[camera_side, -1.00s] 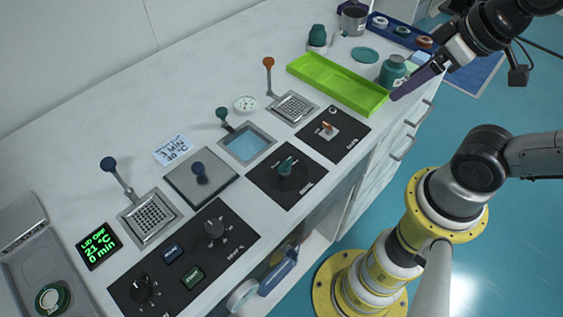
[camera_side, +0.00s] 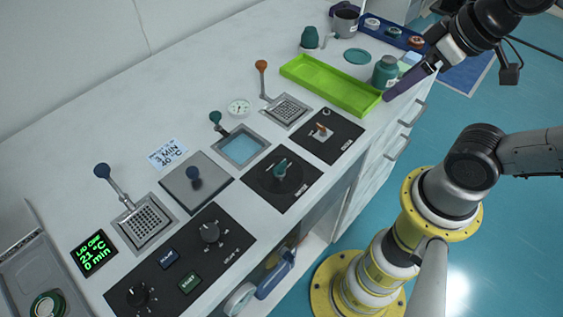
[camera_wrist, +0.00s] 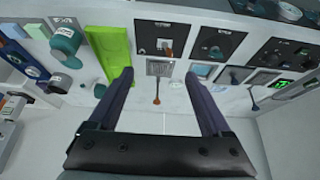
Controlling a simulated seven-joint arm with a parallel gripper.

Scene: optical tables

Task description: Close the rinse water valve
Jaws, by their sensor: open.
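Two black valve-like panels sit along the counter's front edge. My gripper (camera_wrist: 159,73) is open and empty. In the side view my gripper (camera_side: 398,90) is by the green tray's right end, apart from both panels.
The green tray (camera_side: 330,86) and a teal bottle (camera_side: 385,72) are close to my gripper. Levers with orange (camera_side: 261,65), teal (camera_side: 215,117) and blue (camera_side: 102,170) knobs stand up behind the panels. Drawer handles (camera_side: 398,146) stick out from the counter front.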

